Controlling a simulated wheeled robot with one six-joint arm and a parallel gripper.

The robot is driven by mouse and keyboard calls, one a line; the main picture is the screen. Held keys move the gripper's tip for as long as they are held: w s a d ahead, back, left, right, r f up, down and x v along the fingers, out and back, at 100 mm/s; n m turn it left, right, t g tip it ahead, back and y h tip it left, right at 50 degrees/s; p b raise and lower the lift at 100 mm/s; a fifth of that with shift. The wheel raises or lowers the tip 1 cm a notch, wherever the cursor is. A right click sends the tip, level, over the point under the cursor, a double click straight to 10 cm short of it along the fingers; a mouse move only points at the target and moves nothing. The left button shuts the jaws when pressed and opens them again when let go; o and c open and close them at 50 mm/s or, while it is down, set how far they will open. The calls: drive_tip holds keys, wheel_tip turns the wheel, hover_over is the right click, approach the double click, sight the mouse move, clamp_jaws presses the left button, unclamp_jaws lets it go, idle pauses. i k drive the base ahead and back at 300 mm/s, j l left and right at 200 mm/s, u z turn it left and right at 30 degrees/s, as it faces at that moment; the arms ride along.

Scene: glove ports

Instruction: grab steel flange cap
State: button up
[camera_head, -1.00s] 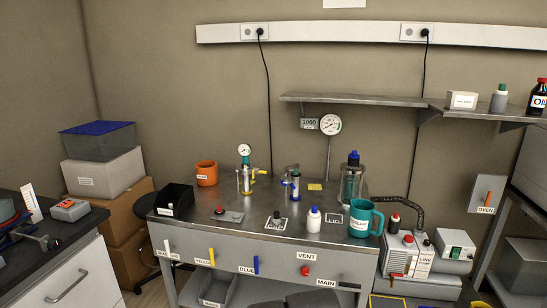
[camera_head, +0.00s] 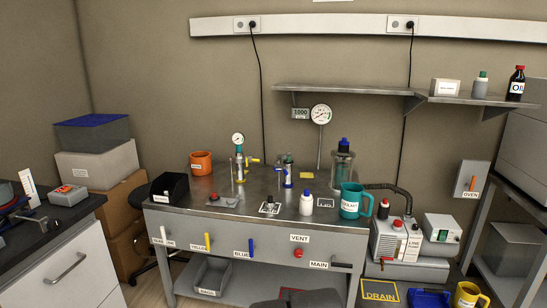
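I cannot pick out a steel flange cap with certainty. The steel bench (camera_head: 225,212) carries small metal and glass pieces. Among them are a gauge fitting (camera_head: 239,165) with a yellow handle, a grey-topped cylinder with a blue part (camera_head: 286,172), and a glass jar with a dark blue and black top (camera_head: 342,160). A small black-topped piece (camera_head: 269,204) sits on a marked pad near the front edge. My gripper is not in view; only dark shapes, possibly part of my arm, show at the bottom edge.
A white bottle (camera_head: 306,203), teal mug (camera_head: 352,201), orange mug (camera_head: 201,163) and black bin (camera_head: 170,187) stand on the bench. Coloured handles line its front. A pump (camera_head: 397,240) stands at right, with a yellow mug (camera_head: 467,295) low down. A dark counter (camera_head: 60,222) is at left.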

sight(270, 203)
drive_tip(key=i+u, duration=0.35)
drive_tip(key=i, duration=0.55)
drive_tip(key=i+l+u, duration=0.15)
drive_tip(key=i+u, duration=0.2)
drive_tip(key=i, duration=0.55)
